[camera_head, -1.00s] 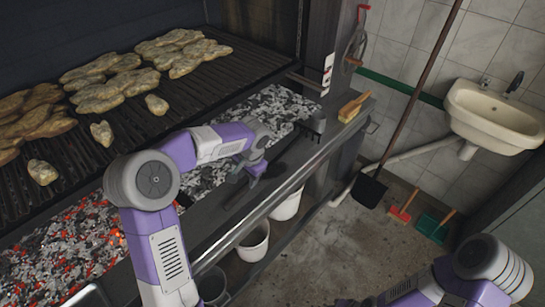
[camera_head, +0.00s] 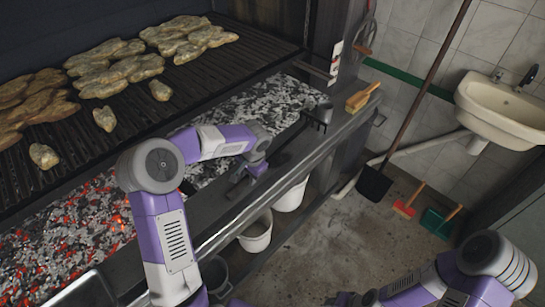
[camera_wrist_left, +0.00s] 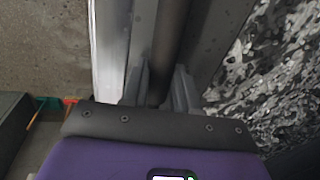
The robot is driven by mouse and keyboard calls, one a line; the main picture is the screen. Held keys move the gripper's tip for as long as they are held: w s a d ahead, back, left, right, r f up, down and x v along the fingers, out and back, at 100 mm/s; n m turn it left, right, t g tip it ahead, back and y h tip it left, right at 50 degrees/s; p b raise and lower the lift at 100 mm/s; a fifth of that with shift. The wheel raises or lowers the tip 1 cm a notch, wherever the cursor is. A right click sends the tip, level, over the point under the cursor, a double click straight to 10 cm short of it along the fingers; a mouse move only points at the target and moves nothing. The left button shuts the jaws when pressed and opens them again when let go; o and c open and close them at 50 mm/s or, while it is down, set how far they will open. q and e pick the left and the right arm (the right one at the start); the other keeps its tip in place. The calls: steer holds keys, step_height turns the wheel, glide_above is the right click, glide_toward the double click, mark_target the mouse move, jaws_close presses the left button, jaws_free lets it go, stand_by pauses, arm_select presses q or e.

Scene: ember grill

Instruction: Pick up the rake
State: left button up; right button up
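The rake (camera_head: 321,113) is dark, with a toothed head. It lies along the grey ledge in front of the coals, its handle running toward the lower left under my left gripper. My left gripper (camera_head: 243,183) is at the handle, pointing down at the ledge. In the left wrist view the dark handle (camera_wrist_left: 173,40) runs between the two fingers of the left gripper (camera_wrist_left: 160,85). The fingers look apart, one on each side of it; whether they touch it I cannot tell. My right arm shows at the lower right, but its gripper is not visible.
The grill grate (camera_head: 205,85) holds several pieces of meat above glowing coals (camera_head: 85,230). A wooden brush (camera_head: 362,97) lies on the ledge's far end. White buckets (camera_head: 257,235) stand below the ledge. A long-handled shovel (camera_head: 373,184) leans by the sink (camera_head: 503,112).

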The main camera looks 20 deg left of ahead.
arm_select(q)
jaws_close()
steer(key=shift+r, duration=0.15)
